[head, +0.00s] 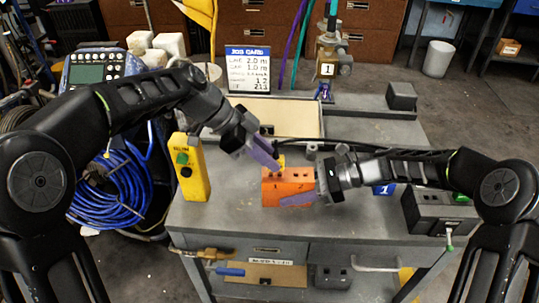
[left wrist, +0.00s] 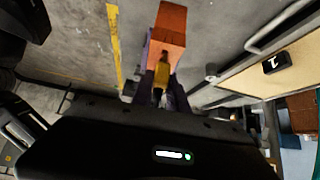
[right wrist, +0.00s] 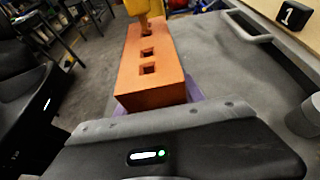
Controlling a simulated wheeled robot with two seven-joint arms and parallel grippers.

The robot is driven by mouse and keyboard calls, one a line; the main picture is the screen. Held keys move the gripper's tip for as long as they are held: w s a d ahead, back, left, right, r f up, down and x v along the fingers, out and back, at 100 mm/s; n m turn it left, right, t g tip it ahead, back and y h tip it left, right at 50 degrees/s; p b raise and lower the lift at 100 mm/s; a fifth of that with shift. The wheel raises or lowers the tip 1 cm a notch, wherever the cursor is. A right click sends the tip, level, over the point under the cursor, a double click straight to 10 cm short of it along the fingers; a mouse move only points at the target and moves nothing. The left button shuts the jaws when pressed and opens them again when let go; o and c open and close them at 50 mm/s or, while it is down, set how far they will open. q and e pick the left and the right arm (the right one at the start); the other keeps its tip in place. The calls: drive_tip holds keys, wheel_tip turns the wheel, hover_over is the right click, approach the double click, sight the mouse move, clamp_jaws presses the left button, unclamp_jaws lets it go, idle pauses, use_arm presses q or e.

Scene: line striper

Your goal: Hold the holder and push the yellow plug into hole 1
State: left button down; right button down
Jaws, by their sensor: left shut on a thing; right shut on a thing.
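The orange holder (head: 288,190) is at the middle of the grey bench, with numbers on its front. In the right wrist view the holder (right wrist: 150,90) shows two open square holes. My right gripper (head: 300,197) is shut on the holder's right part. My left gripper (head: 266,156) is shut on the yellow plug (head: 281,161), above the holder's left end by the mark 1. The plug (right wrist: 143,8) meets the far hole in the right wrist view; how deep its tip is cannot be told. It also shows between the fingers in the left wrist view (left wrist: 161,75).
A yellow control box (head: 190,170) stands left of the holder. A shallow tray (head: 290,118) and a job card (head: 248,70) are behind. A dark grey device (head: 438,212) is at the right.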

use_arm(q)
drive_tip(key=shift+s+f, duration=0.1)
drive_tip(key=shift+f, duration=0.4)
idle(0.6)
drive_tip(key=shift+r, duration=0.15)
drive_tip(key=shift+r, duration=0.55)
drive_tip(key=shift+f, duration=0.75)
idle(1.8)
drive_tip(key=shift+r, duration=0.2)
drive_tip(key=shift+r, duration=0.55)
idle(0.9)
drive_tip(key=shift+f, duration=0.75)
idle(1.2)
